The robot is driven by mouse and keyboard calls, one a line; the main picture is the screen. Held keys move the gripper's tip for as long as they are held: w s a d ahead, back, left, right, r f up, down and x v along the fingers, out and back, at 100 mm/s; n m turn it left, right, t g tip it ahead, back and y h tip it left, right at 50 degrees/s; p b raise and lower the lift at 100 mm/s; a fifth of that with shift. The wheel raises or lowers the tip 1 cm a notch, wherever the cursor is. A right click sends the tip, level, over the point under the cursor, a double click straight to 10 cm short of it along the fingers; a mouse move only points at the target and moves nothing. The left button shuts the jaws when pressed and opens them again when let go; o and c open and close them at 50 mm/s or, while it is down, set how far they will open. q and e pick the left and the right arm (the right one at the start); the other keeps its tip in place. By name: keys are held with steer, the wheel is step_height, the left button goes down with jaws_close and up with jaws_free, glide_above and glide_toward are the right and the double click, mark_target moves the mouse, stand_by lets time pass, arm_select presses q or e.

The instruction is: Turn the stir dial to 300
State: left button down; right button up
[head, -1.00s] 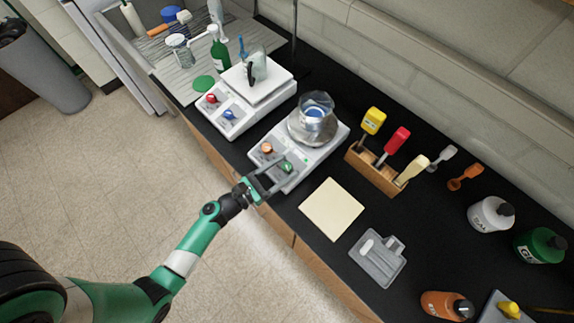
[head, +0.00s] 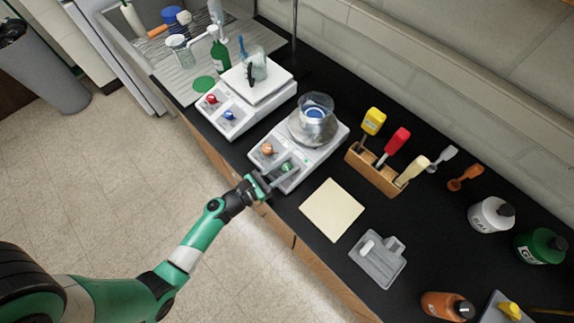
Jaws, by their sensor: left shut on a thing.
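A white hotplate (head: 315,157) stands at the middle of the bench, with a glass beaker (head: 316,108) of blue liquid on its round plate. Its front panel has an orange dial (head: 267,149) on the left and a green dial (head: 287,167) on the right. The panel labels and the dial settings are too small to read. My left gripper (head: 284,175) reaches in from the front left and is shut on the green dial, whose lower part the fingers hide. My right gripper is not in view.
A second white device (head: 240,110) with a red dial (head: 212,98) and a blue dial (head: 229,115) stands to the left. A cream pad (head: 331,209) and a grey tray (head: 378,262) lie to the right. A wooden rack (head: 373,172) stands behind them.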

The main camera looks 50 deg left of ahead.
arm_select(q)
steer(key=shift+a+r+m+h+p, duration=0.15)
steer(key=shift+m+h+p, duration=0.2)
steer(key=shift+m+h, duration=0.45)
steer(key=shift+h, duration=0.1)
steer(key=c, duration=0.5)
jaws_free()
steer(key=shift+c, duration=0.2)
